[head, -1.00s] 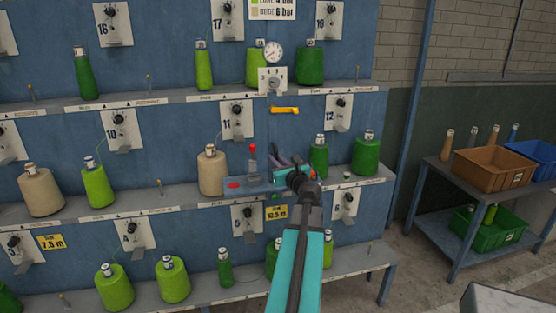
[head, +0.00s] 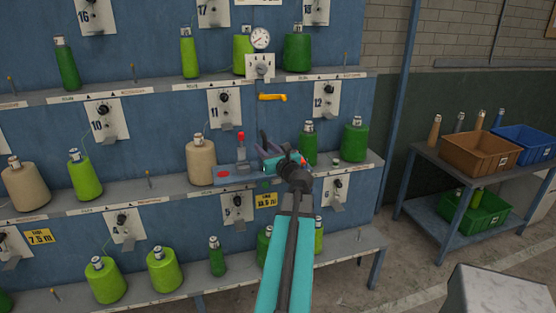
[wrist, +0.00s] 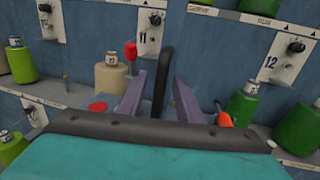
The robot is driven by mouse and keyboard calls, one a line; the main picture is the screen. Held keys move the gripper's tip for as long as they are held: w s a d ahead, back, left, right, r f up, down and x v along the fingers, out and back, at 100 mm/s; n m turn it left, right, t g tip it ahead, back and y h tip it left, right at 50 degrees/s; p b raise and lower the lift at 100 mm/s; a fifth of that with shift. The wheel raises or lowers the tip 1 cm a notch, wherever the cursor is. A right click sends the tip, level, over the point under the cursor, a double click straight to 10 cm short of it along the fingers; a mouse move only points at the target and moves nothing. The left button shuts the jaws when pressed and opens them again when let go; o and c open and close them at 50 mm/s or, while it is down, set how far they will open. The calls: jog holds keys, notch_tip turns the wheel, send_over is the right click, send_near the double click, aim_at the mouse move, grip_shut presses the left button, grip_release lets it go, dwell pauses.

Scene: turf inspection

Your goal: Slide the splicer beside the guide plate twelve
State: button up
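The splicer, a blue-grey unit (head: 238,175) with a red button and a red-topped lever, sits at the middle shelf, below guide plate eleven (head: 225,108) and right of a beige cone. Guide plate twelve (head: 326,99) is up and to its right, and also shows in the wrist view (wrist: 287,52). My gripper (wrist: 158,78) is at the splicer's right part. Its two purple-grey fingers stand apart, with an upright dark handle (wrist: 163,65) between them and gaps visible. Whether either finger touches the handle is unclear. My wrist hides the splicer's right end.
Green cones (head: 354,140) stand on the middle shelf below plate twelve, right of my gripper. A yellow handle (head: 272,97) and a gauge (head: 260,38) are above. A side table (head: 425,165) with brown, blue and green bins stands at the right.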

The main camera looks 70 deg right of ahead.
jog(key=b+v, duration=0.4)
jog(key=v, duration=0.3)
jog(key=shift+s+a+f+b, duration=0.15)
jog(key=shift+s+a+b, duration=0.1)
jog(key=shift+b, duration=0.15)
jog(key=shift+s+b, duration=0.15)
jog(key=shift+b, duration=1.1)
jog(key=b+v, duration=0.2)
jog(key=b, duration=0.8)
jog(key=shift+a, duration=0.15)
jog(key=shift+v, duration=1.45)
